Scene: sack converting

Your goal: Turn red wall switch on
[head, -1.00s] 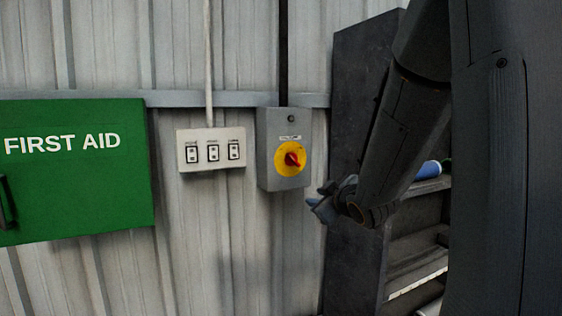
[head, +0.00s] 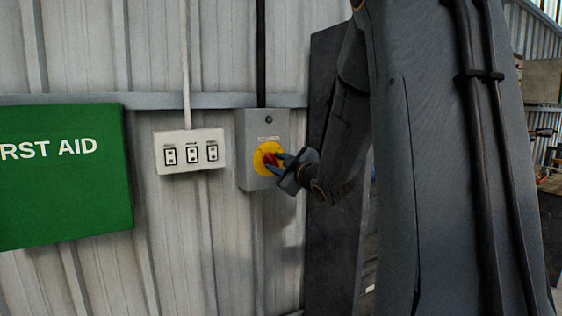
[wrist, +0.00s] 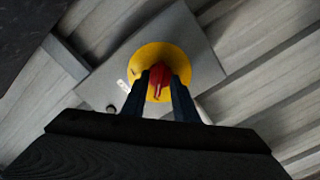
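The red rotary switch (head: 271,160) sits on a round yellow plate (head: 260,152) on a grey box (head: 247,128) fixed to the wall. My gripper (head: 278,161) is at the switch in the head view, its fingers reaching in from the right and covering part of the knob. In the wrist view the red knob (wrist: 158,78) shows between the two fingers (wrist: 157,92), in front of the yellow plate (wrist: 160,55). The fingers stand on either side of the knob. Whether they touch it I cannot tell; a gap shows between them.
A white panel with several small switches (head: 190,151) is just left of the grey box. A green first aid cabinet (head: 65,195) hangs further left. A dark cabinet side (head: 335,235) stands close on the right, behind my arm.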

